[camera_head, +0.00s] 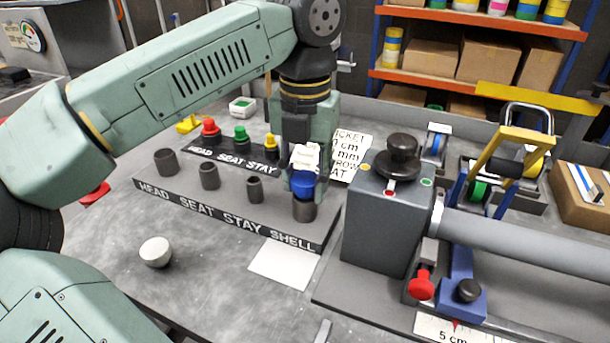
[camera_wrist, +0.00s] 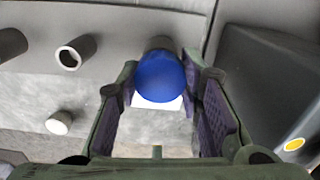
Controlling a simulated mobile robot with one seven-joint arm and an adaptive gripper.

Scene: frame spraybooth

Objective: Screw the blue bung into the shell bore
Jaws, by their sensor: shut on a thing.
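The blue bung (camera_head: 302,186) is held in my gripper (camera_head: 304,165), directly over the dark shell bore (camera_head: 304,211) at the SHELL end of the grey block (camera_head: 240,217). In the head view the bung's lower part meets or nearly meets the bore's rim; I cannot tell if it has entered. In the wrist view the round blue bung (camera_wrist: 160,77) sits between the two fingers of my gripper (camera_wrist: 160,82) and covers most of the bore (camera_wrist: 161,44) behind it.
Empty bores for HEAD (camera_head: 166,161), SEAT (camera_head: 209,176) and STAY (camera_head: 254,189) stand to the left. Behind them are red, green and yellow bungs. A grey box with a black knob (camera_head: 402,148) stands close on the right. A white cup (camera_head: 156,252) lies at front.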

